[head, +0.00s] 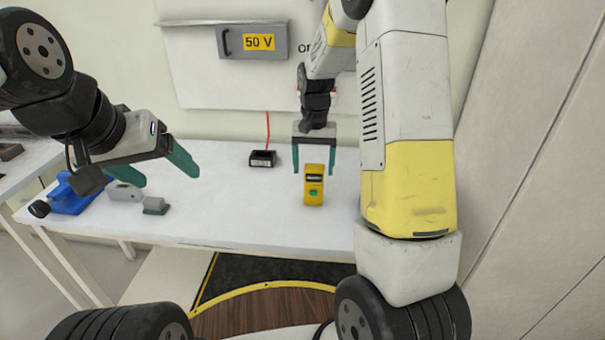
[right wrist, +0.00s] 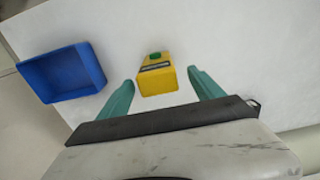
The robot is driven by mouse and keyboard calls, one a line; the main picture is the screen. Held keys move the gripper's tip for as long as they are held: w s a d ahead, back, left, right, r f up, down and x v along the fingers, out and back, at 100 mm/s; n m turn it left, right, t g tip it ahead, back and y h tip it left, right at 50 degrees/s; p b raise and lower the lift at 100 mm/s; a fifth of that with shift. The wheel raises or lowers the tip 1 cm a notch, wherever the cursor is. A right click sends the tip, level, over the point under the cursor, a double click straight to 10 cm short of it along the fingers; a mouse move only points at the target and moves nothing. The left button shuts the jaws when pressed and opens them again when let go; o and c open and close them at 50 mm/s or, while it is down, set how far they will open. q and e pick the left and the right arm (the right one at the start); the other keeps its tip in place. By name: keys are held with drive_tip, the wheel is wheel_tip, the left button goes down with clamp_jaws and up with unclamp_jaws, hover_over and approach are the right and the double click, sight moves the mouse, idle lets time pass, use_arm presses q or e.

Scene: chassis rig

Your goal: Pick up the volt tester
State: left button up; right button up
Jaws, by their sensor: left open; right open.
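The volt tester (head: 314,191) is a small yellow device with a dark display and a green spot on its face. It stands on the white table near the middle of the head view. My right gripper (head: 314,172) is open with its teal fingers pointing down around the tester's upper end. In the right wrist view the tester (right wrist: 157,77) shows between the spread fingers (right wrist: 161,78), with visible gaps on both sides. My left gripper (head: 170,172) is open and empty above the left part of the table.
A black box (head: 262,159) with a red cable stands behind the tester. Grey parts (head: 154,206) and a blue object (head: 72,197) lie at the left. A blue open bin (right wrist: 62,73) shows in the right wrist view. A 50 V panel box (head: 252,41) hangs on the wall.

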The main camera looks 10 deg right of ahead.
sight(314, 179)
wheel_tip(314, 179, down, 5)
drive_tip(key=shift+s+d+r, duration=0.1)
drive_tip(key=shift+d, duration=0.05)
drive_tip(key=c, duration=1.6)
